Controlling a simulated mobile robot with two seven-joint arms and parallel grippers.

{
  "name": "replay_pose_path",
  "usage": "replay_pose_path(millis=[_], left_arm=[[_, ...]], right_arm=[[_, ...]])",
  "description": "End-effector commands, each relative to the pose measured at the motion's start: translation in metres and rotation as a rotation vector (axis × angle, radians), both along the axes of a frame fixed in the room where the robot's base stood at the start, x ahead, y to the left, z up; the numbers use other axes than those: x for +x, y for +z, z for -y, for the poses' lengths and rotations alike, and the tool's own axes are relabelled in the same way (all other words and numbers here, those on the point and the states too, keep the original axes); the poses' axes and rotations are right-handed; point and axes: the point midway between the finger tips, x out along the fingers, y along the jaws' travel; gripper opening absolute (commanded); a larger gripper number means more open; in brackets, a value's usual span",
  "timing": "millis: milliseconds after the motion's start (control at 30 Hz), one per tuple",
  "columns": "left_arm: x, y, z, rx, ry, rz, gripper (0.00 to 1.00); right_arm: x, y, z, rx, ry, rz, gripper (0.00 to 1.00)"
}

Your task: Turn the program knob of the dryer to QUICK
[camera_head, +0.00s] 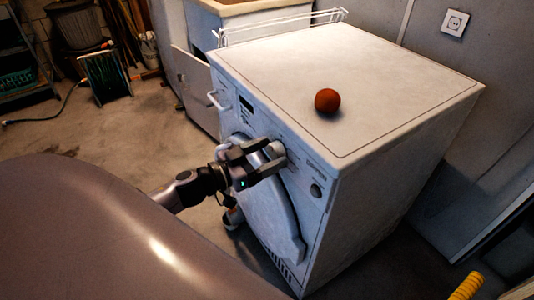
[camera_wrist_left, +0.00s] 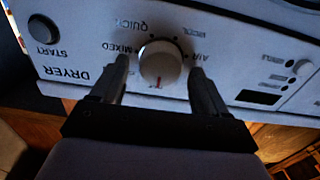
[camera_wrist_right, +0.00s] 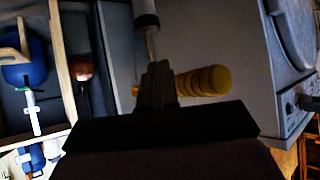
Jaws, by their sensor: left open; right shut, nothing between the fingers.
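The white dryer (camera_head: 300,95) stands in front of me, its control panel facing my left arm. Its round program knob (camera_wrist_left: 160,63) shows in the left wrist view, where the panel appears upside down. The knob's red mark points to the picture's bottom; the QUICK label (camera_wrist_left: 128,25) is at its upper left, MIXED at left. My left gripper (camera_head: 275,153) is open, one finger on each side of the knob; I cannot tell whether they touch it. My right gripper (camera_wrist_right: 155,82) is shut and empty in the right wrist view, away from the knob.
A START button (camera_wrist_left: 43,30) sits left on the panel in the left wrist view. A reddish ball (camera_head: 327,101) rests on the dryer top. A yellow ribbed object (camera_wrist_right: 205,81) is behind my right fingers. A hose reel (camera_head: 104,76) stands on the floor at the back left.

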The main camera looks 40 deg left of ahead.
Motion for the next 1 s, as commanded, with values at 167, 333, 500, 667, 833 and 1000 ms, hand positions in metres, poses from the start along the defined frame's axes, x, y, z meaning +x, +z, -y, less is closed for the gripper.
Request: replay_pose_path(millis=[167, 333, 500, 667, 833, 1000], left_arm=[[0.0015, -0.0002, 0.0007, 0.000, 0.000, 0.000, 0.75], [0.0013, -0.0002, 0.0007, 0.000, 0.001, 0.000, 0.58], [0.0012, -0.0002, 0.0007, 0.000, 0.000, 0.000, 0.21], [0.0011, -0.0001, 0.0008, 0.006, 0.000, 0.002, 0.21], [0.0010, 0.0003, 0.0010, 0.042, 0.000, 0.018, 0.21], [0.0010, 0.0009, 0.0011, 0.128, 0.001, 0.053, 0.21]], right_arm=[[-0.0006, -0.0006, -0.0002, 0.002, -0.002, -0.002, 0.00], [-0.0007, -0.0006, -0.0003, 0.002, -0.003, -0.001, 0.00], [-0.0008, -0.0009, -0.0002, 0.001, -0.003, -0.002, 0.00], [-0.0008, -0.0007, -0.0003, 0.001, -0.003, -0.002, 0.00], [-0.0009, 0.0014, -0.0002, 0.001, -0.002, -0.003, 0.00], [-0.0009, 0.0055, -0.0003, 0.002, -0.002, -0.004, 0.00]])
